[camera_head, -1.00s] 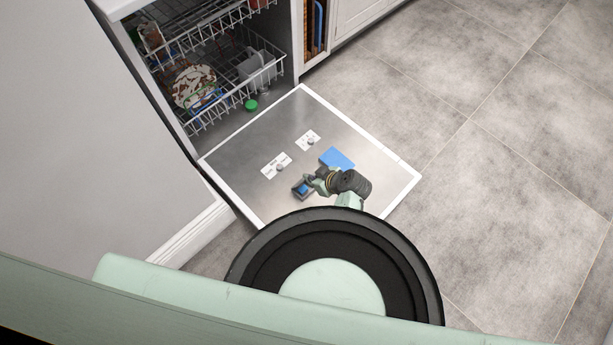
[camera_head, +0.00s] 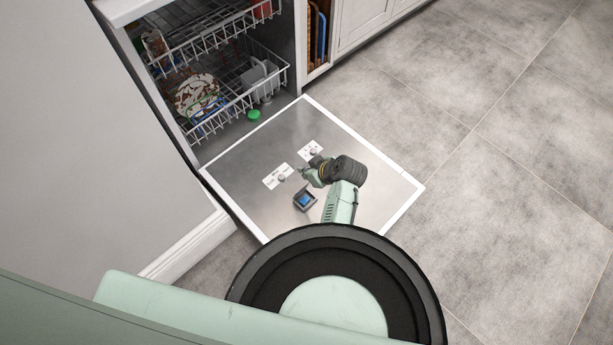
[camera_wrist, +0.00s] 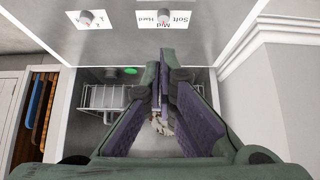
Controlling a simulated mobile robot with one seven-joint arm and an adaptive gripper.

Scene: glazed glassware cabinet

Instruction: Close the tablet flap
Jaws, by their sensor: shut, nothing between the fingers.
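The tablet compartment (camera_head: 304,199) is a small dark frame on the inner face of the lowered dishwasher door (camera_head: 240,200), with blue showing inside, so it looks uncovered. I cannot clearly make out how its flap lies. My gripper (camera_head: 305,172) is just above the door, beyond the compartment on the dial side and apart from it in the picture. In the wrist view my gripper (camera_wrist: 163,85) has its fingers together with nothing between them. The compartment does not show in the wrist view.
Two dials with white labels (camera_head: 278,177) (camera_head: 310,149) sit on the door beyond the compartment. The open dishwasher holds wire racks (camera_head: 240,100) with dishes, and a green item (camera_head: 254,115) lies near the hinge. A wall (camera_head: 90,160) stands left; tiled floor (camera_head: 500,200) is clear right.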

